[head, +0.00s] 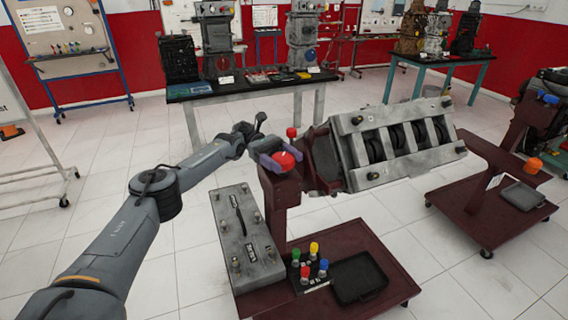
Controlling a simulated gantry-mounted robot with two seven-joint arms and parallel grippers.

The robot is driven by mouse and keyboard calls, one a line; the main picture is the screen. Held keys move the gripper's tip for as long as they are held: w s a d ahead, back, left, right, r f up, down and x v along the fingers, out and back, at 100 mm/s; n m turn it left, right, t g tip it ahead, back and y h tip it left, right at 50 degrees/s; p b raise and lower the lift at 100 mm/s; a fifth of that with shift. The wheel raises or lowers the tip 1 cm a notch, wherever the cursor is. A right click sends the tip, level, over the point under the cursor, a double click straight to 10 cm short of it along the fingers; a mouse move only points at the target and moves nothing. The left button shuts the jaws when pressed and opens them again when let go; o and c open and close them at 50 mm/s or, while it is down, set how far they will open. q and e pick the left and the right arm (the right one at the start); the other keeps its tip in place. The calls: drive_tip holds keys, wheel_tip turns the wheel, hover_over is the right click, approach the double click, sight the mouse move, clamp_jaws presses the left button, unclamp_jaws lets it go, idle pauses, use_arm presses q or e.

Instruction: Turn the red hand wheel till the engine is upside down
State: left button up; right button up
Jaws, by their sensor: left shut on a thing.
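The red hand wheel (284,161) is on the near left end of the dark red engine stand (281,198). My left gripper (281,157) reaches in from the left, its purple fingers shut on the wheel and hiding part of it. A small red knob (291,132) shows just above the wheel. The grey engine block (356,151) is mounted on the stand to the right of the wheel. Its long side runs left to right, slightly tilted, with a row of dark round openings facing me. My right gripper is not in view.
A grey cylinder head (243,235) lies on the stand's base left of the post. Caps in several colours (314,250) and a black tray (358,277) are on the base. Another stand (487,195) is at right. Tables with engines (250,86) stand behind.

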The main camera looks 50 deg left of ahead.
sight(284, 157)
use_arm(q)
drive_tip(key=shift+r+g, duration=0.1)
drive_tip(key=shift+g, duration=0.2)
drive_tip(key=o, duration=1)
drive_tip(key=shift+d, duration=0.1)
drive_tip(key=shift+c, duration=0.2)
drive_tip(key=shift+r, duration=0.6)
wheel_tip(284, 157, up, 3)
drive_tip(key=shift+p, duration=0.55)
drive_tip(key=w+d+r+p, duration=0.2)
drive_tip(key=d+r, duration=0.4)
drive_tip(key=d, duration=0.5)
drive_tip(key=shift+w+d+r+p, duration=0.2)
drive_tip(key=shift+w+r+p, duration=0.15)
drive_tip(key=shift+p, duration=0.1)
